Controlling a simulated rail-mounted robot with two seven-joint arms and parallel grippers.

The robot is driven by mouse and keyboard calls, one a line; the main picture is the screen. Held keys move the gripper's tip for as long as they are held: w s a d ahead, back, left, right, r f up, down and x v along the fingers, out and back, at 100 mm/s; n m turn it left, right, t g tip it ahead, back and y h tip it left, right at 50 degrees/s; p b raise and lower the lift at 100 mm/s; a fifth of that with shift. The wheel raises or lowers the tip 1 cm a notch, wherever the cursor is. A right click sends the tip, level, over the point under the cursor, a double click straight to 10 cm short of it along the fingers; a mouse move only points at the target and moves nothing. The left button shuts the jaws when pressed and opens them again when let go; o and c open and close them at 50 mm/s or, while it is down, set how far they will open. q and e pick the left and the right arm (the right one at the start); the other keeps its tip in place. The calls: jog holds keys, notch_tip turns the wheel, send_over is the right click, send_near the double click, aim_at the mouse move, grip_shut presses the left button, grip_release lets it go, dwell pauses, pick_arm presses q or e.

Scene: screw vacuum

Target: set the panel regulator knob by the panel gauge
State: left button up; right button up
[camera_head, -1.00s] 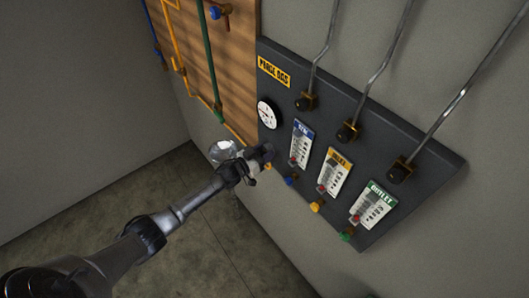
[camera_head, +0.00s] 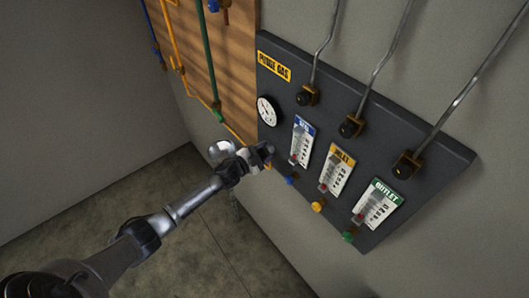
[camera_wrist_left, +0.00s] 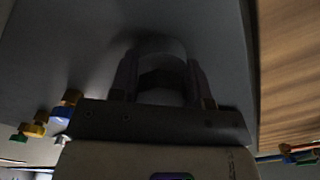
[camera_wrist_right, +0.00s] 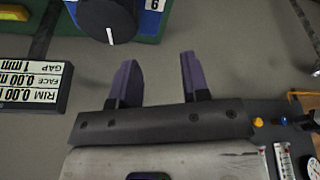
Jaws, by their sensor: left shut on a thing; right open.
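The dark panel (camera_head: 330,120) labelled "PURGE GAS" hangs on the wall. Its round white gauge (camera_head: 267,111) is at the left edge; the needle is too small to read. My left gripper (camera_head: 266,153) is at the panel's lower left, below the gauge. In the left wrist view its fingers (camera_wrist_left: 162,85) are shut around a dark round knob (camera_wrist_left: 161,83), which lies in shadow against the panel. The gripper hides this knob in the head view. My right gripper (camera_wrist_right: 155,78) is open and empty in the right wrist view; it is outside the head view.
Three flowmeters, blue (camera_head: 302,140), yellow (camera_head: 337,169) and green (camera_head: 377,205), have small knobs below them. Metal pipes run up from the panel. A wooden board (camera_head: 228,60) with coloured pipes is at left. A black dial (camera_wrist_right: 108,18) is beyond my right gripper.

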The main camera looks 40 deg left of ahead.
pick_arm(q)
jog(key=shift+f+m, duration=0.1)
jog(key=shift+m, duration=0.6)
pick_arm(e)
jog(key=shift+f, duration=0.35)
jog(key=shift+d, duration=0.1)
pick_arm(q)
jog(key=o, duration=0.9)
jog(key=shift+o, duration=0.2)
jog(key=shift+s, duration=0.1)
jog(key=shift+s+a, duration=0.1)
jog(key=shift+s, duration=0.2)
pick_arm(e)
jog(key=shift+r, duration=0.3)
pick_arm(q)
jog(key=p+v, duration=0.4)
jog(key=v, duration=0.9)
pick_arm(e)
notch_tip(320, 180, up, 4)
jog(key=shift+r, duration=0.15)
